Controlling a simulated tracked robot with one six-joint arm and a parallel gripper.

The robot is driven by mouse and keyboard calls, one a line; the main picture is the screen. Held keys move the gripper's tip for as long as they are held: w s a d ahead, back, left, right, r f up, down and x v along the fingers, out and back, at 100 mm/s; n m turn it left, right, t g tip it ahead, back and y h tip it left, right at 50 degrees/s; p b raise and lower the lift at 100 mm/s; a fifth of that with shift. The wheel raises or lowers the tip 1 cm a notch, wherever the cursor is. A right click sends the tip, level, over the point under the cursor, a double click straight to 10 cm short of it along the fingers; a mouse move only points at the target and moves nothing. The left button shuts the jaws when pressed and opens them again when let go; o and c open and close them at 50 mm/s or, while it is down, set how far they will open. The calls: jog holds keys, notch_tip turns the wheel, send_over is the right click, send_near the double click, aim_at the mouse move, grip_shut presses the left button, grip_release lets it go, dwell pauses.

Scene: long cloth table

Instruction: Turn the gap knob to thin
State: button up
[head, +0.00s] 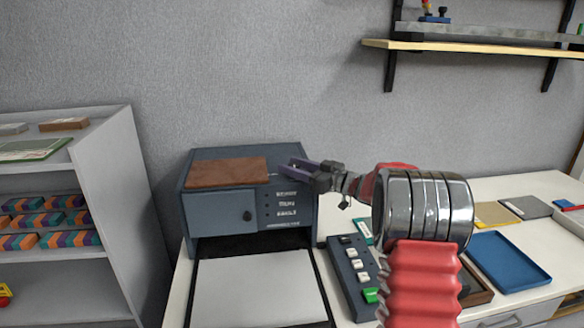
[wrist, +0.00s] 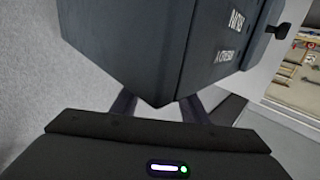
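A blue-grey box machine (head: 220,213) stands at the left end of the white table. Its front has a door with a small dark knob (head: 247,216) and a label panel (head: 286,204) at right. The labels are too small to read surely. In the wrist view a black knob (wrist: 279,30) juts from the machine's face (wrist: 215,45). I cannot tell which knob sets the gap. My gripper (head: 291,164) is at the machine's upper right front edge, covering part of the panel's top. In the wrist view its fingers (wrist: 158,106) are apart, with nothing visibly held.
A brown slab (head: 228,172) lies on top of the machine. A pale sheet (head: 260,290) lies before it. A button box (head: 352,265) with a green button stands to the right. A blue tray (head: 508,262) lies farther right. A grey shelf (head: 112,195) stands at left.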

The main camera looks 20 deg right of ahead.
jog(key=c, duration=0.7)
jog(key=shift+a, duration=0.15)
jog(key=shift+c, duration=0.6)
jog(key=shift+m+t+h, duration=0.5)
jog(key=shift+m+h, duration=0.2)
jog(key=shift+h, duration=0.1)
jog(key=shift+m+t+h, duration=0.5)
jog(key=shift+m+h, duration=0.5)
jog(key=shift+h, duration=0.6)
jog(key=shift+m+t+h, duration=0.5)
jog(key=shift+m+h, duration=0.5)
jog(key=shift+h, duration=0.6)
jog(key=shift+m+g+h, duration=0.15)
jog(key=shift+m+h, duration=0.95)
jog(key=shift+h, duration=0.6)
jog(key=shift+m+g+h, duration=0.15)
jog(key=shift+m+h, duration=0.95)
jog(key=shift+h, duration=0.6)
jog(key=shift+m+h, duration=0.4)
jog(key=shift+h, duration=0.2)
jog(key=shift+r+m+g+h, duration=0.1)
jog(key=shift+m+g+h, duration=0.6)
jog(key=shift+h, duration=0.3)
